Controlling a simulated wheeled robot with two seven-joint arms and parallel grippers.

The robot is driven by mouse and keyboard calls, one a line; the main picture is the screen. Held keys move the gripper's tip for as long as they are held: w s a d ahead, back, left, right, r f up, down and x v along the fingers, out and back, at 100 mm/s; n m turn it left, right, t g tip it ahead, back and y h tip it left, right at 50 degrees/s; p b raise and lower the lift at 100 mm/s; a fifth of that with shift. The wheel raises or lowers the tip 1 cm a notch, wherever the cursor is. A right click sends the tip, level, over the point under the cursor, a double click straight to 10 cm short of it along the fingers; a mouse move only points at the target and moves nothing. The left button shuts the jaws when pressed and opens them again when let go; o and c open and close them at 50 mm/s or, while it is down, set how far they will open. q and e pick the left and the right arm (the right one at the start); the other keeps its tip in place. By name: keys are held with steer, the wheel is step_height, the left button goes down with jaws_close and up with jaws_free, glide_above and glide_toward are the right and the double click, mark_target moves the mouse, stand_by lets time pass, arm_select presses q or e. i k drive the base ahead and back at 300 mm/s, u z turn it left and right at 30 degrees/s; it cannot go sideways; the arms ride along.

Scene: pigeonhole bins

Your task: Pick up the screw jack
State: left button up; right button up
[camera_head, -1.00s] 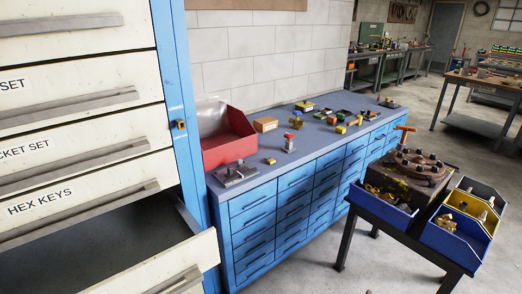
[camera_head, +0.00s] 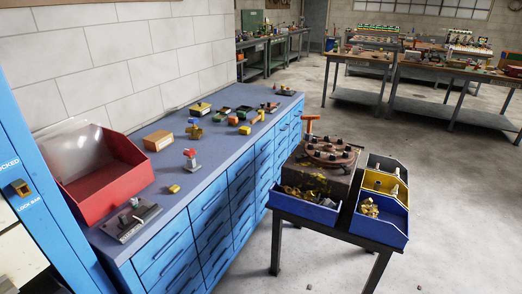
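A small upright piece with a red top and a grey body (camera_head: 190,158) stands on the blue cabinet's grey top, right of the red bin. It may be the screw jack, but it is too small to be sure. A yellow piece with a blue top (camera_head: 195,129) stands behind it. A dark grey metal device (camera_head: 133,219) lies at the near end of the top. Neither of my grippers is in view.
The long blue drawer cabinet (camera_head: 195,238) runs along the wall, with a red bin (camera_head: 100,184) and a cardboard-coloured box (camera_head: 158,140) on it. A dark table (camera_head: 335,232) with blue bins stands to the right. Concrete floor (camera_head: 460,240) is free at right.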

mark_target(191, 166)
steer(key=z, duration=0.3)
steer(key=i, duration=1.45)
steer(key=u, duration=1.2)
steer(key=i, duration=0.7)
steer(key=u, duration=0.8)
